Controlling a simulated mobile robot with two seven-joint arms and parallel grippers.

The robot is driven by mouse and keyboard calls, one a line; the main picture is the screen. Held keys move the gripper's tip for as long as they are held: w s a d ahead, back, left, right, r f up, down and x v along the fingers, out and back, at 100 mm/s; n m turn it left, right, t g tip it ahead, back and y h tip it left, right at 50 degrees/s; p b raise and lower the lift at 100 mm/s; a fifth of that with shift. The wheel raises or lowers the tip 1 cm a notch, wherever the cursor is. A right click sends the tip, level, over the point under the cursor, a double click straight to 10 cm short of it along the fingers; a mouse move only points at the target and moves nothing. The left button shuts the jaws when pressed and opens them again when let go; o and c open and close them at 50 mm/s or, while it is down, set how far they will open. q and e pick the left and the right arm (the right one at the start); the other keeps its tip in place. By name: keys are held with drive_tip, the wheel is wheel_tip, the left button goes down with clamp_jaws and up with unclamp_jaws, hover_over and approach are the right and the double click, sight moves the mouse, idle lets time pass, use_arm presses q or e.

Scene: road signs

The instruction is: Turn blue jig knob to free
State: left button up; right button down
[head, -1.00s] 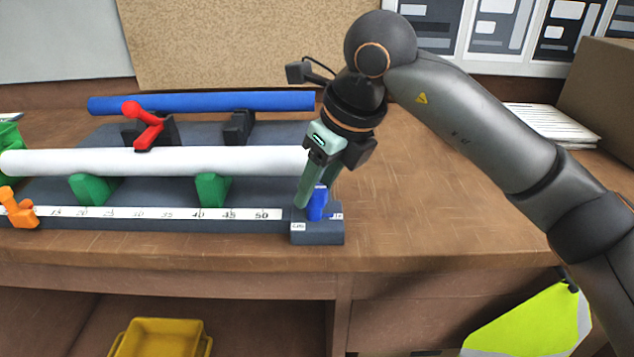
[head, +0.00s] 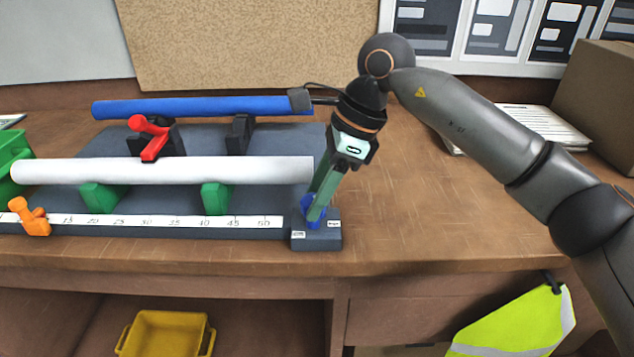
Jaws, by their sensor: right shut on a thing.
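The blue knob (head: 308,211) sits on a dark block (head: 317,242) at the right end of the jig, with small white labels on the block's left and right. The label text is too small to read. My right gripper (head: 316,212) comes down from above and is shut on the blue knob, its green fingers hiding part of it. My left gripper is not in view.
The jig carries a white tube (head: 180,171) on green supports (head: 216,198), a blue tube (head: 210,106), a red clamp (head: 150,138), an orange stop (head: 30,217) and a ruler strip (head: 185,221). Papers (head: 520,125) and a cardboard box (head: 595,105) lie right. Table between is clear.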

drive_tip(key=n+p, duration=0.1)
drive_tip(key=n+g+p, duration=0.1)
drive_tip(key=shift+w+r+n, duration=0.1)
drive_tip(key=shift+r+n, duration=0.15)
drive_tip(key=shift+n, duration=0.15)
drive_tip(key=n+g+p, duration=0.1)
drive_tip(key=n, duration=0.2)
drive_tip(key=shift+a+h+p, duration=0.1)
drive_tip(key=shift+h+p, duration=0.3)
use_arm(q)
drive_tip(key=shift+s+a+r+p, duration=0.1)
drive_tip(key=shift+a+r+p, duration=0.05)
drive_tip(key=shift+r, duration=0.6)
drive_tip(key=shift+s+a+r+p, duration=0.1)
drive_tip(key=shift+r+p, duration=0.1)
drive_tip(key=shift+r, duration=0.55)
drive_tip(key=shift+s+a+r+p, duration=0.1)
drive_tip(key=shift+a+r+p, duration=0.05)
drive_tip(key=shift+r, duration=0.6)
use_arm(e)
drive_tip(key=shift+w+f+n+g+h, duration=0.15)
drive_tip(key=shift+n+g+h, duration=0.2)
drive_tip(key=shift+n, duration=0.85)
drive_tip(key=shift+c, duration=1.8)
unclamp_jaws()
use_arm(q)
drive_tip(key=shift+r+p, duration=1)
use_arm(e)
drive_tip(key=v, duration=1.2)
drive_tip(key=shift+w, duration=0.15)
